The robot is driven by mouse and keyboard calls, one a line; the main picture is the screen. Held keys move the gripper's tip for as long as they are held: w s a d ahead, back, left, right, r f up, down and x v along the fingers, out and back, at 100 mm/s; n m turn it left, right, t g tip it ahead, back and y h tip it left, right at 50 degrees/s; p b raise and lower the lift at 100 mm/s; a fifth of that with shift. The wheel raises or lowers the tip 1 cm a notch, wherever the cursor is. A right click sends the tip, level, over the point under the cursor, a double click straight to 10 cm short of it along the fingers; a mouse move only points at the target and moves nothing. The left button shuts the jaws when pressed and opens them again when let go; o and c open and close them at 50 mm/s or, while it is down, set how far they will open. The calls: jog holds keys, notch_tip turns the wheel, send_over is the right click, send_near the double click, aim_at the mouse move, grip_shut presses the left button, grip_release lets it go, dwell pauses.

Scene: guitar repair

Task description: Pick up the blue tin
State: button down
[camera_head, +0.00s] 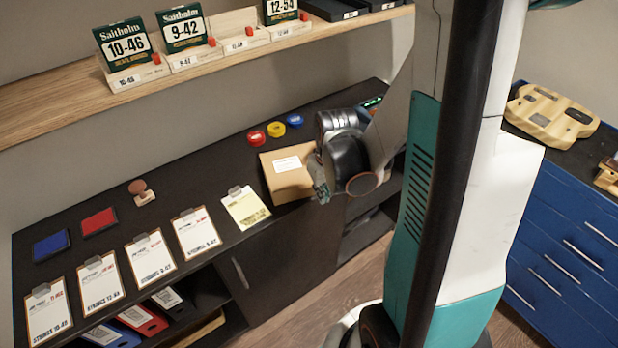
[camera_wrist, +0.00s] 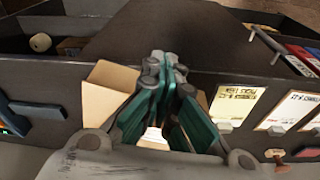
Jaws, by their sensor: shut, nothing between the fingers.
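The blue tin (camera_head: 294,119) is a small round tin on the dark counter, near the wall. It sits at the right end of a short row, beside a yellow tin (camera_head: 276,129) and a red tin (camera_head: 256,138). My gripper (camera_head: 320,188) is at the right front of the cardboard box, to the front and right of the blue tin and apart from it. In the wrist view my gripper (camera_wrist: 165,62) has its green-sided fingers together, with nothing held. I cannot make out the blue tin in the wrist view.
The open-topped cardboard box (camera_head: 283,181) stands by my gripper; it also shows in the wrist view (camera_wrist: 104,92). A yellow-paper clipboard (camera_head: 245,208) lies left of it. A wooden shelf (camera_head: 50,112) with string boxes overhangs the counter. A stamp (camera_head: 142,192) stands further left.

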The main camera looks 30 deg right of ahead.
aim_at(304, 174)
jog(key=w, duration=0.6)
jog(key=w+d+b, duration=0.1)
jog(key=w, duration=0.2)
jog(key=shift+w+d+f, duration=0.1)
jog(key=shift+w, duration=0.3)
jog(key=shift+w+d+f+b, duration=0.1)
jog(key=shift+w+f+b, duration=0.3)
jog(key=shift+f+b, duration=0.2)
jog(key=shift+s+f, duration=0.1)
jog(key=shift+f, duration=0.05)
